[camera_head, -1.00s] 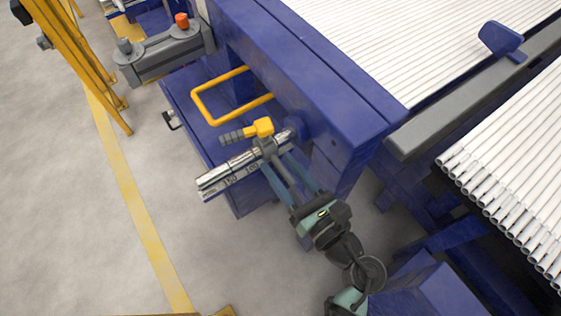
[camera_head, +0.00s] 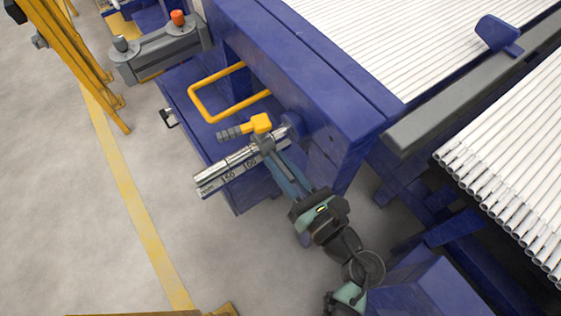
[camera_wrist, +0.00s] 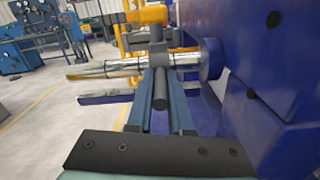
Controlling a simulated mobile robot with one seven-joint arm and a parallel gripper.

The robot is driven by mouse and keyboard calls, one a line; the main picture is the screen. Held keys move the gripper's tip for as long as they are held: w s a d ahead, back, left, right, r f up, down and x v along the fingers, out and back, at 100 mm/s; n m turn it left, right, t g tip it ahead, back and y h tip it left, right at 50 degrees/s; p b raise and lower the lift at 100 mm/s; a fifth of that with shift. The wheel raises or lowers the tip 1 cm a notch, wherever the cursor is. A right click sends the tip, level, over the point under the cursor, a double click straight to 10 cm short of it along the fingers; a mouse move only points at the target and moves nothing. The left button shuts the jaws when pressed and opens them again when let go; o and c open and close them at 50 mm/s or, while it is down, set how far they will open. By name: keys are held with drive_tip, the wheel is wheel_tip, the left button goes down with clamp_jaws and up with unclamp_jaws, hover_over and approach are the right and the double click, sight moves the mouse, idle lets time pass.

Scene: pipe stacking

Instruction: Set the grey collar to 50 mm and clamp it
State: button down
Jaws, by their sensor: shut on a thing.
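The grey collar (camera_head: 264,141) sits around a shiny metal rod (camera_head: 228,164), near the rod's blue mounting end. It also shows in the wrist view (camera_wrist: 159,58). A yellow clamp lever (camera_head: 261,123) with a ribbed grey grip stands on top of the collar and points left. A scale bar (camera_head: 222,181) with printed numbers runs along the rod; the collar lies on the mount side of the readable numbers, and its exact reading is too small to tell. My gripper (camera_head: 268,153) is shut on the collar's dark lower stem (camera_wrist: 161,92), its fingers on either side.
A blue machine frame (camera_head: 300,60) rises just right of the collar. A yellow tube handle (camera_head: 228,93) stands behind it. White pipes (camera_head: 500,200) lie in racks at the right. A grey box with an orange button (camera_head: 178,18) is at upper left. Open floor lies left.

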drive_tip(key=shift+w, duration=0.1)
idle(0.7)
drive_tip(key=shift+w+d, duration=0.15)
drive_tip(key=shift+d, duration=0.1)
drive_tip(key=c, duration=0.8)
unclamp_jaws()
drive_tip(key=shift+c, duration=0.2)
drive_tip(key=v, duration=1.3)
drive_tip(key=shift+b, duration=0.45)
